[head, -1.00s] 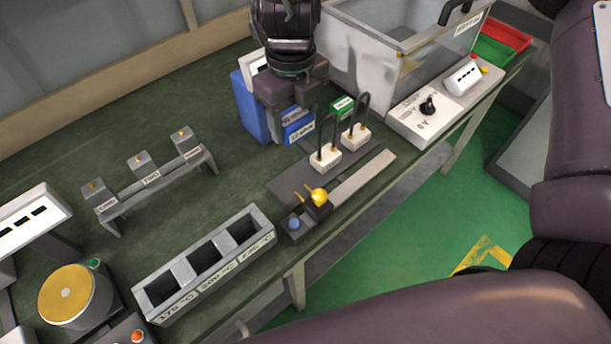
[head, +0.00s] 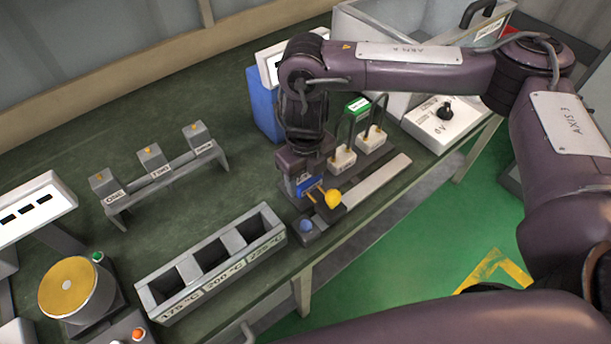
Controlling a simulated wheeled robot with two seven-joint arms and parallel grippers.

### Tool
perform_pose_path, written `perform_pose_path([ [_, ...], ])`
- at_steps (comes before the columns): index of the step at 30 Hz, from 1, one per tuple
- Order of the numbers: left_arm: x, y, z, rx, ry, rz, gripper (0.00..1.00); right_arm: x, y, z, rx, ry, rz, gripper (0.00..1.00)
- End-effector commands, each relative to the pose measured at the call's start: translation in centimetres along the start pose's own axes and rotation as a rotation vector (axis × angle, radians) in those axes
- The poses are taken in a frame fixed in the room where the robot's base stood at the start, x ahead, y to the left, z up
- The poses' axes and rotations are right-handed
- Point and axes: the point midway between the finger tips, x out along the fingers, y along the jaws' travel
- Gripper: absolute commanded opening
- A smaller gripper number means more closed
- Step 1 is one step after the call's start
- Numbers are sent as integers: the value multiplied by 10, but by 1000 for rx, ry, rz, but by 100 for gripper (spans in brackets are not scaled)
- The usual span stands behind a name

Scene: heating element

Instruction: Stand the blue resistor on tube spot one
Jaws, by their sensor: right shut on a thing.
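The blue resistor (head: 309,186) is a small block with a pale label. My right gripper (head: 305,188) is shut on it and covers most of it. The resistor is beside the golden ball (head: 333,198) and pins of a small dark fixture (head: 314,229) with a blue button. I cannot tell whether it touches the fixture. Two white blocks with dark loops (head: 342,160) stand to its right. My left gripper is out of view.
A three-bay trough (head: 210,264) with temperature labels lies at the front of the bench. A green block (head: 358,104), a blue box (head: 263,106) and a clear-walled case (head: 425,22) stand behind. A round golden plate (head: 67,285) is at lower left. Bench between stand and trough is clear.

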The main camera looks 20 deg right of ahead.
Motion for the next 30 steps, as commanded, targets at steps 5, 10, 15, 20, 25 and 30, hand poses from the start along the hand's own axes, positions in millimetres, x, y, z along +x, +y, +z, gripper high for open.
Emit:
perform_pose_path([
  [5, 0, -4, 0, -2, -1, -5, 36, -1, 0, 0, -1, -2, 0, 31],
  [10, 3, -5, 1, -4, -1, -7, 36, 4, 0, 0, -1, -1, 0, 31],
  [15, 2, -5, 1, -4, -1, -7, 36, 2, 0, 0, -1, -1, 0, 77],
  [20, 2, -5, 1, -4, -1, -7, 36, 2, 0, 0, -1, -1, 0, 78],
  [25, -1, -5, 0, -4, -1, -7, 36, -1, 0, 0, -1, -2, 0, 78],
  [30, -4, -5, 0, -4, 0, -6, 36, -22, 0, 2, -4, -6, -3, 78],
])
